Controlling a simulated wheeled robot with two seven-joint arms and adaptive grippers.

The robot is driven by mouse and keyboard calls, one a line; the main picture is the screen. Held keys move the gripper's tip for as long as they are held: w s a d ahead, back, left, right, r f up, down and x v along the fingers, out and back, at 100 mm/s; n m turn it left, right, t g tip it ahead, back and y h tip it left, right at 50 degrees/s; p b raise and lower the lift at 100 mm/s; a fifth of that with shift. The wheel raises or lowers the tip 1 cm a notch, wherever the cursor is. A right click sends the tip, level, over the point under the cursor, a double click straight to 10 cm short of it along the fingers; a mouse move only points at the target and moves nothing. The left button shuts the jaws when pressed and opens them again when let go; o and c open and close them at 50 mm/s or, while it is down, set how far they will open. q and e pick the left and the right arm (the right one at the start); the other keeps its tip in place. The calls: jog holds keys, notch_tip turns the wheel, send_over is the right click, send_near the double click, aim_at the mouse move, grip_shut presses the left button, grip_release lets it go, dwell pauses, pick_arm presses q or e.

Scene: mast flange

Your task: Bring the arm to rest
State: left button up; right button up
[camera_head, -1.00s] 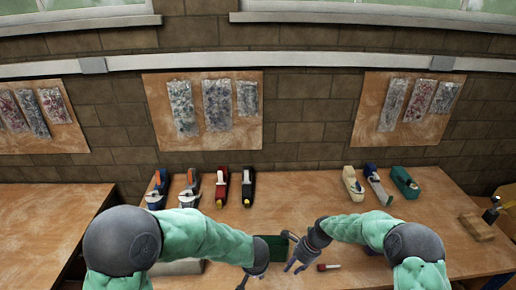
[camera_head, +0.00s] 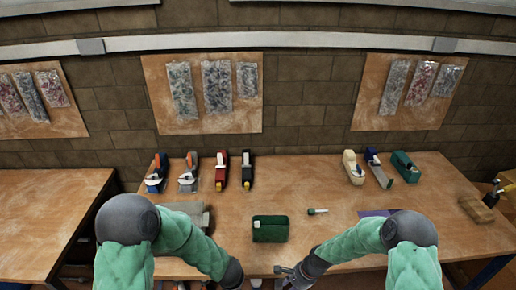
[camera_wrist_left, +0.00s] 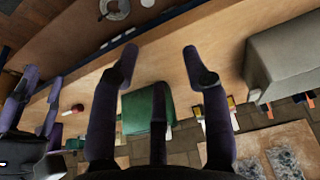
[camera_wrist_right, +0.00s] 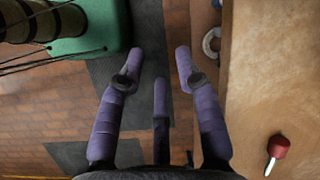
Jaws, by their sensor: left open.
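My left gripper (camera_wrist_left: 160,65) has its fingers spread with nothing between them. In the head view its hand is at the bottom edge, and its fingertips are hard to make out. My right gripper (camera_wrist_right: 155,62) is also spread and empty. In the head view the right gripper (camera_head: 284,275) hangs low, in front of the table's near edge, close to the left hand. Both green-sleeved arms are bent in front of me. A green block (camera_head: 270,229) lies on the table (camera_head: 230,200) beyond the grippers, clear of both.
A grey box (camera_head: 197,213) is partly behind my left arm. A purple sheet (camera_head: 376,213) and tape dispensers (camera_head: 220,172) are on the table.

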pick_arm(q)
jog(key=s+a+f+n+g+h+b, duration=0.1)
jog(key=s+f+g+h+b, duration=0.2)
jog(key=s+f, duration=1.6)
jog(key=h+b, duration=0.1)
jog(key=b, duration=0.3)
jog(key=shift+a+f+n+g+b, duration=0.15)
jog(key=shift+f+n+g+b, duration=0.2)
jog(key=shift+f+n+g, duration=0.05)
pick_arm(e)
jog(key=s+a+f+n, duration=0.1)
jog(key=s+f+n, duration=0.4)
jog(key=s, duration=0.4)
jog(key=s+a+f+n, duration=0.1)
jog(key=s+f+n, duration=0.4)
jog(key=s+f, duration=0.3)
jog(key=shift+s+f, duration=0.25)
jog(key=shift+s, duration=0.6)
